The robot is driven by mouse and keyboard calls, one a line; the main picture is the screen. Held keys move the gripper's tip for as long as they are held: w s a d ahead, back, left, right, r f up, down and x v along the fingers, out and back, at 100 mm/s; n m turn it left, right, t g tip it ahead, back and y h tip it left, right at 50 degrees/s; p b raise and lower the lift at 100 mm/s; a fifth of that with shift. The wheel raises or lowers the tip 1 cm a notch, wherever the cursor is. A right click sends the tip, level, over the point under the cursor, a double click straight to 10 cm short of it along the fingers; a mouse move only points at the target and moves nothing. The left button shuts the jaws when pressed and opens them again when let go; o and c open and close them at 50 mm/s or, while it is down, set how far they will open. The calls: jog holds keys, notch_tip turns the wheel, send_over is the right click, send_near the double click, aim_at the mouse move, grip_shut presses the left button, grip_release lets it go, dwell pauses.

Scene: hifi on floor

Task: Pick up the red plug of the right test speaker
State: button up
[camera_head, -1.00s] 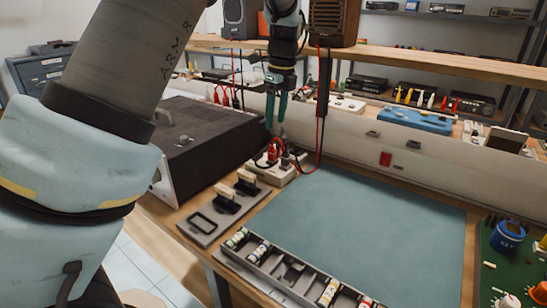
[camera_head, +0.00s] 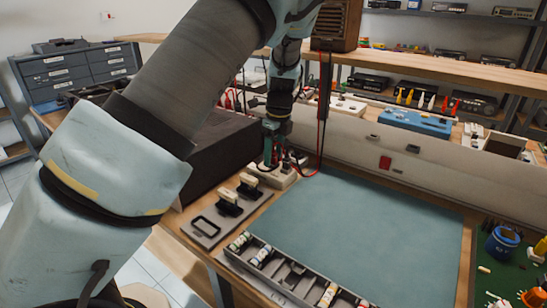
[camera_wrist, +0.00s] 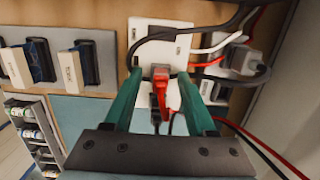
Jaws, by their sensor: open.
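The red plug (camera_wrist: 160,73) stands in a white socket block (camera_wrist: 171,38) in the wrist view, with red and black leads below it. My gripper (camera_wrist: 160,82) is open, with one green finger on each side of the plug and a gap showing on both sides. In the head view my gripper (camera_head: 274,158) points down over the socket block (camera_head: 280,181), and its fingers and arm largely hide the plug. The wooden right speaker (camera_head: 335,24) stands on the shelf above, with red and black leads hanging down from it.
A grey adapter (camera_wrist: 243,60) with black, white and red cables sits right of the plug in the wrist view. A holder with upright black pieces (camera_head: 228,208) lies left of the block. The green mat (camera_head: 370,235) is clear.

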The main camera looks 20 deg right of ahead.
grip_shut()
dwell(0.3)
dwell(0.4)
